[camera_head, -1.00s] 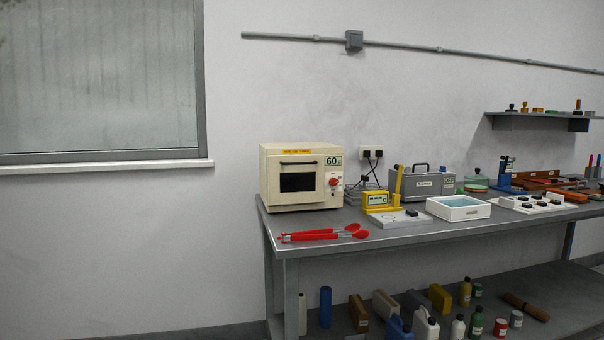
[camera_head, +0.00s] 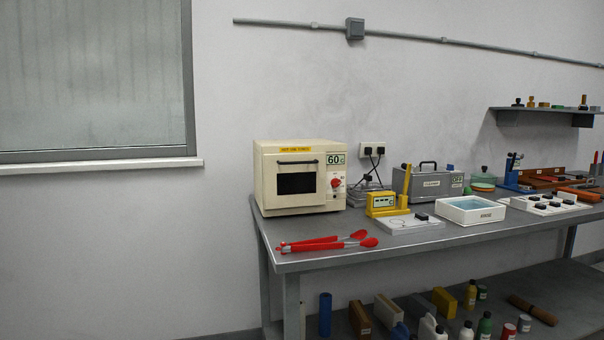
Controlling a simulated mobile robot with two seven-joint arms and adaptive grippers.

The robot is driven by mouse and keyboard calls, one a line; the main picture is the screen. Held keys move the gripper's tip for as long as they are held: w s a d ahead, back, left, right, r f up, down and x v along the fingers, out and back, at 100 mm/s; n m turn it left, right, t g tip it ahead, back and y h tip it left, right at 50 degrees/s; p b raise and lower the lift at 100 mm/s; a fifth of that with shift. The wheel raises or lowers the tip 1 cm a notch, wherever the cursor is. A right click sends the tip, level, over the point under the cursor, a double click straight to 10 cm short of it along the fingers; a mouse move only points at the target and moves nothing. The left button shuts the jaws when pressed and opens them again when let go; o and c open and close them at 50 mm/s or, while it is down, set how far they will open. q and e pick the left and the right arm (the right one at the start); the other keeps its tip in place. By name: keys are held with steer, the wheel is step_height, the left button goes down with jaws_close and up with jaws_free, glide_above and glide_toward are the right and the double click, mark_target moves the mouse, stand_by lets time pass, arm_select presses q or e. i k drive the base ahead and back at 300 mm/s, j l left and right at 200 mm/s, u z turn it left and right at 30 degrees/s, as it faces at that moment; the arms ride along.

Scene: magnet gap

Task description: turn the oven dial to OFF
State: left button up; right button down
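The cream oven (camera_head: 301,176) stands at the left end of the grey bench, with its dark-windowed door shut and a dark handle across the top of the door. Its red dial (camera_head: 335,183) is on the right side of the front panel, below a label reading 60. The dial's exact setting is too small to read. Neither of my grippers shows in the head view.
Red tongs (camera_head: 328,243) lie on the grey bench (camera_head: 400,246) in front of the oven. A yellow device (camera_head: 384,203), a grey case (camera_head: 421,183) and a white tray of blue liquid (camera_head: 470,209) stand to the right. The floor left of the bench looks clear.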

mark_target(335, 182)
steer(key=i+l+u, duration=0.15)
steer(key=l, duration=0.3)
steer(key=i+l+u, duration=0.15)
steer(key=l, duration=0.25)
steer(key=i+l+u, duration=0.2)
steer(key=l, duration=0.3)
steer(key=l+u, duration=0.15)
steer(key=l, duration=0.3)
steer(key=i, duration=0.05)
